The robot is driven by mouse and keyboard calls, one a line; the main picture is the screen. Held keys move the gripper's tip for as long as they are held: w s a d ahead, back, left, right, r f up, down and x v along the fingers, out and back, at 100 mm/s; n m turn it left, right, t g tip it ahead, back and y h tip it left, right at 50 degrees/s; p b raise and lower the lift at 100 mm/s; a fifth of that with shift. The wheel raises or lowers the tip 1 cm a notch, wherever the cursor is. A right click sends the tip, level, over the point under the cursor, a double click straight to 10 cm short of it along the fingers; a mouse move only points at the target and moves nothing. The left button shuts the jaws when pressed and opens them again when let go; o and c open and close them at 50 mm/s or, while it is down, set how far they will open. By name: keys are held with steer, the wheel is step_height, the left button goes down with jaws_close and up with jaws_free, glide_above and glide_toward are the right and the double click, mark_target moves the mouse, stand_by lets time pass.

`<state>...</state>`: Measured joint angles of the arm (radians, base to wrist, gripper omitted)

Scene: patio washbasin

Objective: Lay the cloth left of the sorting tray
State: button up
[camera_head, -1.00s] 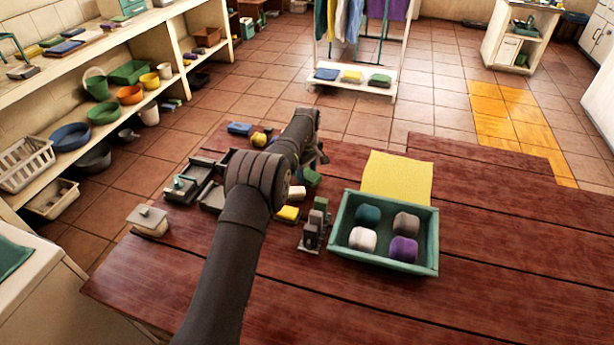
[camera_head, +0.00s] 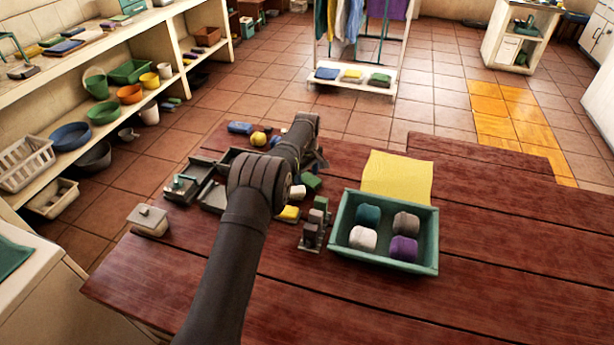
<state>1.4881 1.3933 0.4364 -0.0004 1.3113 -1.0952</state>
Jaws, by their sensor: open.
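The sorting tray (camera_head: 434,240) is a green open box on the red-brown wooden table. It holds several rounded bundles: teal, grey, white and purple. A flat yellow cloth (camera_head: 397,177) lies at the tray's far edge, behind it. I cannot tell if its near edge touches the tray. My gripper (camera_head: 320,163) is open, above the table to the left of the yellow cloth and apart from it. Its fingers are small and partly hidden by my arm.
Left of the tray stands a small dark stepped object (camera_head: 313,230). A yellow block (camera_head: 289,214) and other small things lie by my arm. A dark compartment box (camera_head: 212,196) and a lidded pot (camera_head: 148,220) stand farther left. The table right of the tray is clear.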

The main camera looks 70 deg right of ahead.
mark_target(307, 178)
step_height(307, 178, up, 12)
stand_by(0.4)
step_height(307, 178, down, 12)
steer(key=shift+f, duration=0.1)
steer(key=shift+r, duration=1.85)
